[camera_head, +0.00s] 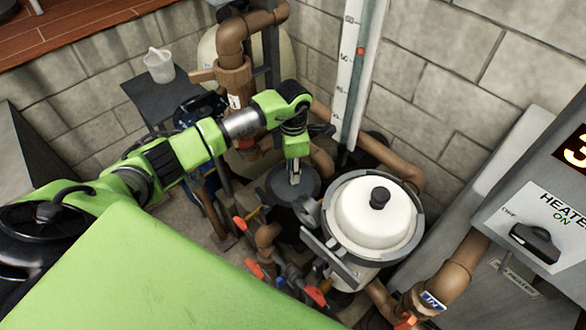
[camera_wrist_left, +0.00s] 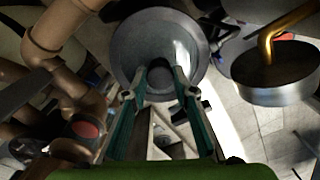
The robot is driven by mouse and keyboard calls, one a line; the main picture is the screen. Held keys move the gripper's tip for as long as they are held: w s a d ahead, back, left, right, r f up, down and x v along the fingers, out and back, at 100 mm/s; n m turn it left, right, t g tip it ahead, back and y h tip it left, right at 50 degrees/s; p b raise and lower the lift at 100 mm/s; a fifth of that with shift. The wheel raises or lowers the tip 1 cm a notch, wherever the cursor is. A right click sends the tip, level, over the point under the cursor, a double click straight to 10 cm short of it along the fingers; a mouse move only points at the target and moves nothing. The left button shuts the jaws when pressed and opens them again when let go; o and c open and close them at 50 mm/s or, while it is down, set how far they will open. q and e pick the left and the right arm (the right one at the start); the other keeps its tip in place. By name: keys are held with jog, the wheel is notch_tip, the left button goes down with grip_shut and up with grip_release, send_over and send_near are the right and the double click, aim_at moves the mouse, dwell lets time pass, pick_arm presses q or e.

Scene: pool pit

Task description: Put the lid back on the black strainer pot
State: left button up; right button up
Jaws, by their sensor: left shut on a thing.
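A round dark grey lid (camera_head: 310,187) is under my left gripper (camera_head: 294,178) in the head view, left of the white tank. In the left wrist view, the lid (camera_wrist_left: 133,42) fills the upper middle, and the two fingers of my left gripper (camera_wrist_left: 160,80) are shut on its small dark centre knob. Dark shapes show below the lid in the head view, but I cannot tell whether the black strainer pot is among them or whether the lid touches it. My right gripper is not in view.
A white tank (camera_head: 350,225) with a black knob stands close right of the lid. Brown pipes (camera_head: 233,75) rise behind, and red-handled valves (camera_head: 316,294) crowd the front. A white jug (camera_head: 159,66) stands on a dark stand. The heater cabinet (camera_head: 545,225) is at right.

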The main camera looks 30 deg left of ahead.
pick_arm(q)
jog(key=shift+w, duration=0.1)
dwell(0.7)
jog(key=o, duration=1.2)
jog(key=shift+c, duration=0.2)
jog(key=shift+o, duration=0.3)
jog(key=shift+r+p, duration=1.9)
jog(key=shift+r, duration=1.6)
grip_shut()
